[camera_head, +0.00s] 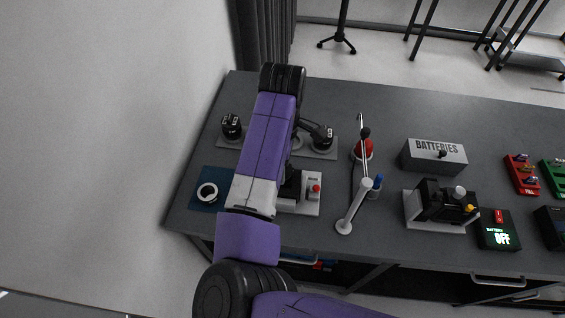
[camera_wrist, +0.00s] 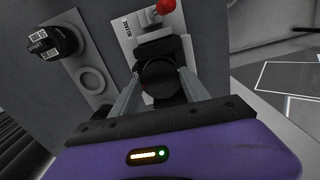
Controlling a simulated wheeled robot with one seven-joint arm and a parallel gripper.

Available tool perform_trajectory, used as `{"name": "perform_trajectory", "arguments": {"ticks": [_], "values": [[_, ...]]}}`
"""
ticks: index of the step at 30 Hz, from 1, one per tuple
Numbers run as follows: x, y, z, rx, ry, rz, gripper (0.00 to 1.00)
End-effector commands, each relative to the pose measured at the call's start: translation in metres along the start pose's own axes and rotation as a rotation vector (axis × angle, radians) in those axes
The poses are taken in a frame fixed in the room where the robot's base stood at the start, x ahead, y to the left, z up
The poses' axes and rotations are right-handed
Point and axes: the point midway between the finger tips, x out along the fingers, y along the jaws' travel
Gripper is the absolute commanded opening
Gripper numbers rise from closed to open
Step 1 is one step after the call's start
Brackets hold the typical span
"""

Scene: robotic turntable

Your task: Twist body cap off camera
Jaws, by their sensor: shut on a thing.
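In the wrist view, the black camera (camera_wrist: 172,48) sits on a pale stand (camera_wrist: 128,32) with a red knob. A round black cap (camera_wrist: 160,80) is on its near face. My gripper (camera_wrist: 160,76) has one finger on each side of the cap and is shut on it. The cap still appears to be against the camera; whether there is a gap cannot be told. In the head view, the camera (camera_head: 291,187) and its stand (camera_head: 308,206) show just right of my purple arm. The arm hides my fingers and the cap there.
Black lenses (camera_head: 232,126) (camera_head: 322,138) stand on a grey holder behind. A blue mat (camera_head: 196,203) with a round white-ringed item lies left. A jointed pole (camera_head: 352,208), a BATTERIES box (camera_head: 433,157) and another device (camera_head: 440,203) stand right. The table's front edge is close.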

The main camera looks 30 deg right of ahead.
Motion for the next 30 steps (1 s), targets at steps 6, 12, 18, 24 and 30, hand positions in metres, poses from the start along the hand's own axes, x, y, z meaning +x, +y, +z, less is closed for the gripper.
{"name": "perform_trajectory", "arguments": {"ticks": [6,12,18,24,30], "values": [[-0.007,0.000,0.000,0.000,0.000,0.001,0.16],[-0.012,0.000,0.000,0.000,0.001,0.001,0.16],[-0.016,0.000,0.000,0.001,0.000,0.000,0.16],[-0.021,0.000,0.000,0.001,0.000,0.000,0.16],[-0.024,0.000,0.000,0.000,0.000,0.000,0.16]]}}
